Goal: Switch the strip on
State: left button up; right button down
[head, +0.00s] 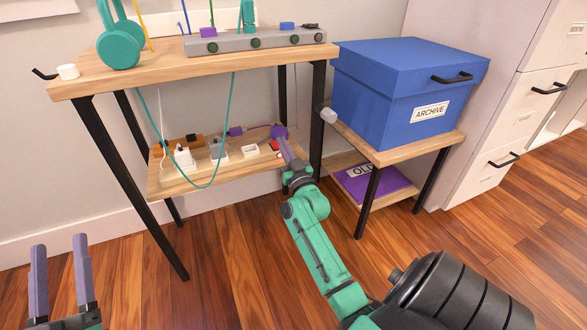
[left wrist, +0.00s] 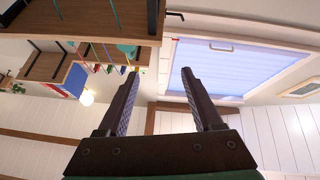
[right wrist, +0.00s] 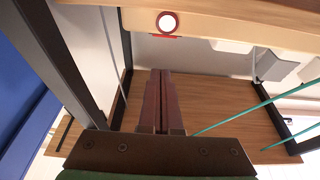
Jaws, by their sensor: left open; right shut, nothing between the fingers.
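The power strip (head: 232,163) appears as a long pale body on the lower shelf of the desk, with white and grey plugs or adapters along it. A red switch-like part (head: 274,146) is at its right end, with a small white round part just below. In the right wrist view a white round part (right wrist: 167,22) with a red rim is on a pale edge. My right gripper (head: 279,132) is shut and empty, its fingers beside and slightly above the red part; contact cannot be told. My left gripper (head: 60,248) is open and empty at lower left, far from the strip.
The desk's black leg (head: 317,120) stands just right of my right gripper. A blue archive box (head: 385,95) sits on a side stand. A teal cable (head: 228,130) hangs before the lower shelf. A grey unit (head: 230,43) and teal headphones (head: 120,45) are on the desktop.

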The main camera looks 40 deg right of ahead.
pick_arm(q)
jog(key=s+d+f+g+y+p, duration=0.1)
jog(key=s+f+g, duration=0.1)
jog(key=f, duration=0.8)
jog(key=s+d+f+n+g+p, duration=0.1)
jog(key=s+f+g, duration=0.2)
jog(key=f, duration=0.8)
jog(key=shift+s+g+y, duration=0.35)
jog(key=shift+g+y, duration=0.05)
jog(key=shift+g, duration=0.5)
pick_arm(e)
jog(key=f+v, duration=0.1)
jog(key=v, duration=0.7)
jog(key=shift+f, duration=0.25)
jog(key=shift+w, duration=0.1)
